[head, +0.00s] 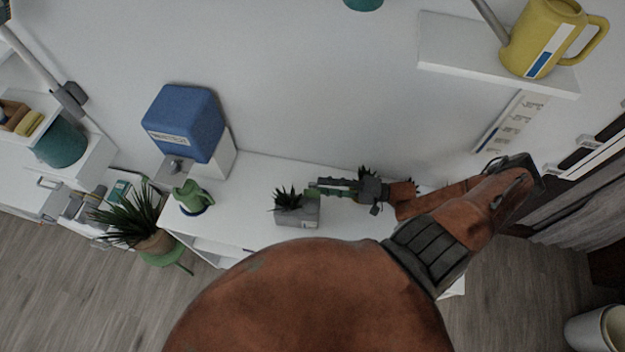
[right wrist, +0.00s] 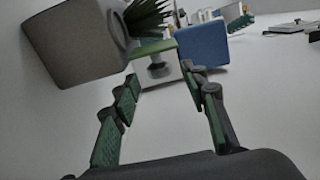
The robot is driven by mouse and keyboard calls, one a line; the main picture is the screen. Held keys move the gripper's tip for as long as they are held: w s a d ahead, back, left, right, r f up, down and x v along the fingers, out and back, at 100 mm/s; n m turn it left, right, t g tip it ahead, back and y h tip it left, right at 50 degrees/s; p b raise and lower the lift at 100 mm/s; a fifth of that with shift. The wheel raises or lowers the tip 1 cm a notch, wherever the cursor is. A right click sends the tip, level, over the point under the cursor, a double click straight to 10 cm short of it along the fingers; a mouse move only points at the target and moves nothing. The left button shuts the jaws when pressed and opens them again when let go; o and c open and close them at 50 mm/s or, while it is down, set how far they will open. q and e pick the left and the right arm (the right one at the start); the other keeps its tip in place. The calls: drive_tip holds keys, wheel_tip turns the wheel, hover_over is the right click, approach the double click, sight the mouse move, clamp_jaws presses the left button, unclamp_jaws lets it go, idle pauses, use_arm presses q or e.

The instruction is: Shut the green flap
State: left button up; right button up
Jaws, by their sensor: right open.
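My left gripper is not in view.
A yellow can (head: 540,40) stands on a wall shelf. The desk between dispenser and planter is clear.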

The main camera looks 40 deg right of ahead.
drive_tip(key=x, duration=0.2)
drive_tip(key=shift+w+a, duration=0.2)
drive_tip(key=shift+a, duration=0.1)
drive_tip(key=shift+c, duration=0.3)
drive_tip(key=c, duration=0.8)
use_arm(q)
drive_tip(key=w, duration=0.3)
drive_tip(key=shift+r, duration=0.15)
use_arm(e)
clamp_jaws()
